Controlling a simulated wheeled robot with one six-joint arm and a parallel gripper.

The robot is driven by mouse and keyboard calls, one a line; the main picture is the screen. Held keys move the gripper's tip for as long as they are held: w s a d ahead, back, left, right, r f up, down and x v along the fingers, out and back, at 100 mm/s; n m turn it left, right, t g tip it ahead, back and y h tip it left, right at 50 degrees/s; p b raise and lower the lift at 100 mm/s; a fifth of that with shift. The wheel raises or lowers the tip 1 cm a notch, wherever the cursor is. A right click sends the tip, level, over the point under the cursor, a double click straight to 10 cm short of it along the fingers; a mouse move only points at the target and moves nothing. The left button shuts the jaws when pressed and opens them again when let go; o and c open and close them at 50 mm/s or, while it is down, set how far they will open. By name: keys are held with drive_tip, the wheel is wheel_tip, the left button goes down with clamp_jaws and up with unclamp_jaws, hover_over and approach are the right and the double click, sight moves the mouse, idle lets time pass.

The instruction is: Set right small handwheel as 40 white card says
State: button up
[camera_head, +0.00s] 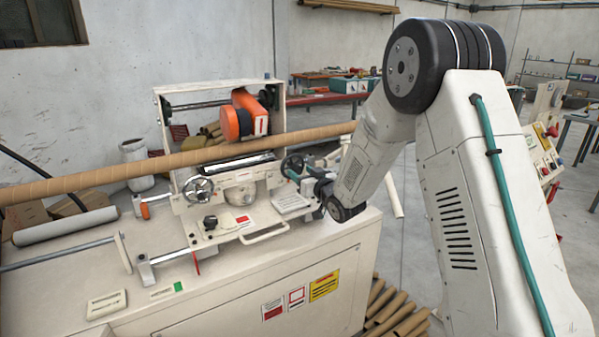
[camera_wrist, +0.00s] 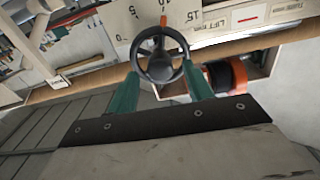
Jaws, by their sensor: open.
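The right small handwheel (camera_head: 292,162) sits on the winder's carriage and is partly hidden behind my gripper (camera_head: 297,172). In the wrist view this dark handwheel (camera_wrist: 159,68) lies between the two teal fingers of my open gripper (camera_wrist: 160,72). One finger is on each side of its rim; I cannot tell whether they touch it. An orange pointer (camera_wrist: 163,22) stands above the wheel, against a pale scale plate marked 0, 5, 10 and 15. White cards (camera_head: 107,303) lie on the bench, but I cannot read a 40 on any.
A second handwheel (camera_head: 198,188) is at the carriage's left. A long cardboard tube (camera_head: 110,178) crosses behind the wheels. An orange and black unit (camera_head: 240,122) sits above; it also shows in the wrist view (camera_wrist: 238,76). The front bench top (camera_head: 330,232) has free room.

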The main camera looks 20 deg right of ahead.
drive_tip(key=shift+x, duration=1.2)
drive_tip(key=c, duration=1)
drive_tip(key=shift+o, duration=0.2)
drive_tip(key=shift+n, duration=0.4)
drive_tip(key=n, duration=0.3)
drive_tip(key=shift+n, duration=2)
